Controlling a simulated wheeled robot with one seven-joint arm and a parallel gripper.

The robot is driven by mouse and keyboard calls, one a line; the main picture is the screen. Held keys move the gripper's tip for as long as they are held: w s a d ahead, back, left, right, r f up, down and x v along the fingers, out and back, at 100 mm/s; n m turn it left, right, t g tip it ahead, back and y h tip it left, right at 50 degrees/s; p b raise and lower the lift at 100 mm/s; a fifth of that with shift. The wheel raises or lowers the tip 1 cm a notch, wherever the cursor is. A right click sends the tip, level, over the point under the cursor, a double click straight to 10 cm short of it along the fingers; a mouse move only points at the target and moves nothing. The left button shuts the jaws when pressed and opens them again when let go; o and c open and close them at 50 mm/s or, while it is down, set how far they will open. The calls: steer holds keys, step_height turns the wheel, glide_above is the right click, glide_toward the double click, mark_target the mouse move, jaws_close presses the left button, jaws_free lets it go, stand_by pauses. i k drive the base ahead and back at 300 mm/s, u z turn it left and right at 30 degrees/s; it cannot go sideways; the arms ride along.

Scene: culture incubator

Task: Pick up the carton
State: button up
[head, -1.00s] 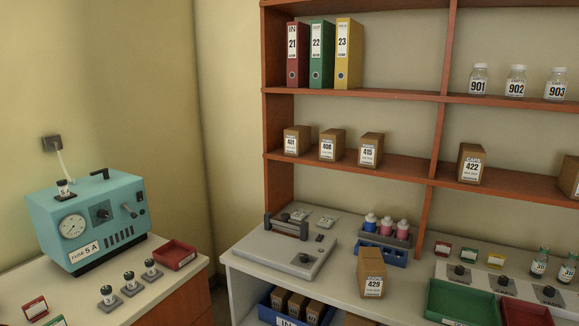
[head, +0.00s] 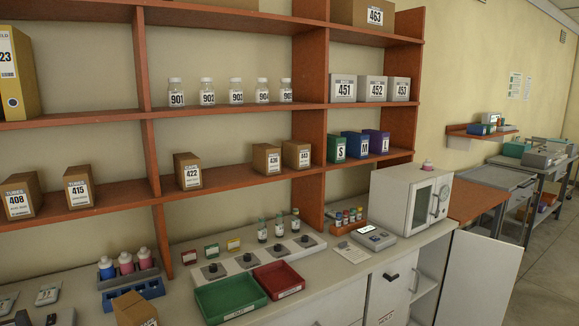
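Several brown cartons are in view, and I cannot tell which one is meant. One carton (head: 135,308) stands on the counter at the lower left, cut off by the bottom edge of the view. On the shelf above stand carton 408 (head: 20,196), carton 415 (head: 78,187), carton 422 (head: 188,171), carton 436 (head: 266,159) and another carton (head: 297,155) beside it. A larger carton 463 (head: 362,13) is on the upper right shelf. My gripper is not in view.
The counter holds a blue bottle rack (head: 132,285), a green tray (head: 229,300), a red tray (head: 279,279) and a white incubator (head: 411,199). A cabinet door (head: 470,277) stands open below it. Open floor (head: 545,275) lies at the right.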

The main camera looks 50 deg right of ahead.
mark_target(187, 166)
steer(key=z, duration=0.7)
steer(key=i, duration=0.4)
